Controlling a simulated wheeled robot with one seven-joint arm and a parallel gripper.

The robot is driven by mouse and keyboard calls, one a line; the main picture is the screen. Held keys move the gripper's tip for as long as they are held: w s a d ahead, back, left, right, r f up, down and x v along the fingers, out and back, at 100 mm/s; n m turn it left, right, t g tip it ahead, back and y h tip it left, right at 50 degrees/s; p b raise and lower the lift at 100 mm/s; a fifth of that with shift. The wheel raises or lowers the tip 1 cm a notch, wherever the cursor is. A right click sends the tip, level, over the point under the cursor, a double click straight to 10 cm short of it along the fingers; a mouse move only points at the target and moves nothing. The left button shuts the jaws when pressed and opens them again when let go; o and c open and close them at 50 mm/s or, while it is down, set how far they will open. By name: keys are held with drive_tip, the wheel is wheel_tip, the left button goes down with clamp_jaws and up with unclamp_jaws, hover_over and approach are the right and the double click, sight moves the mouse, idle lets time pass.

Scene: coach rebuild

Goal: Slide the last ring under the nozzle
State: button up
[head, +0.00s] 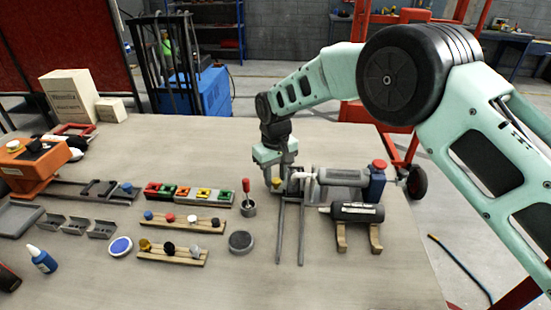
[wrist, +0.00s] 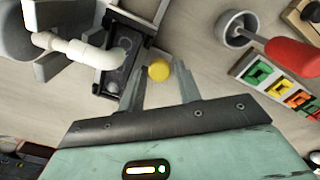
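A small round yellow piece (wrist: 159,70) lies beside a dark tray or channel (wrist: 113,82); whether it is a ring is hard to tell. It also shows in the head view (head: 277,183). A white bent nozzle pipe (wrist: 78,47) reaches over the tray, where grey round shapes show. My gripper (wrist: 160,67) is open, pointing down, with one finger on each side of the yellow piece. A gap shows at the right finger; contact at the left finger cannot be told. In the head view my gripper (head: 277,178) is low at the upper end of two grey rails.
A horizontal grey cylinder (head: 343,177) and a blue, red-topped unit (head: 377,180) stand right of my gripper. A dark cylinder (head: 357,212) rests on wooden cradles. A cup with a red-handled tool (head: 247,208) and a colored block row (head: 190,193) lie left. Front right table is clear.

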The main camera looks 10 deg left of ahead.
wheel_tip(320, 180, up, 17)
drive_tip(key=b, duration=0.3)
idle(0.3)
drive_tip(key=s+d+r+y, duration=0.1)
drive_tip(key=s+d, duration=0.3)
drive_tip(key=s, duration=0.6)
drive_tip(key=s+d, duration=0.5)
drive_tip(key=s, duration=0.5)
drive_tip(key=s+d+f, duration=0.2)
drive_tip(key=s+d, duration=0.3)
drive_tip(key=s, duration=0.3)
drive_tip(key=s+d+f, duration=0.3)
drive_tip(key=s+d, duration=0.3)
drive_tip(key=s, duration=0.1)
drive_tip(key=shift+s+f, duration=0.3)
drive_tip(key=shift+s, duration=0.05)
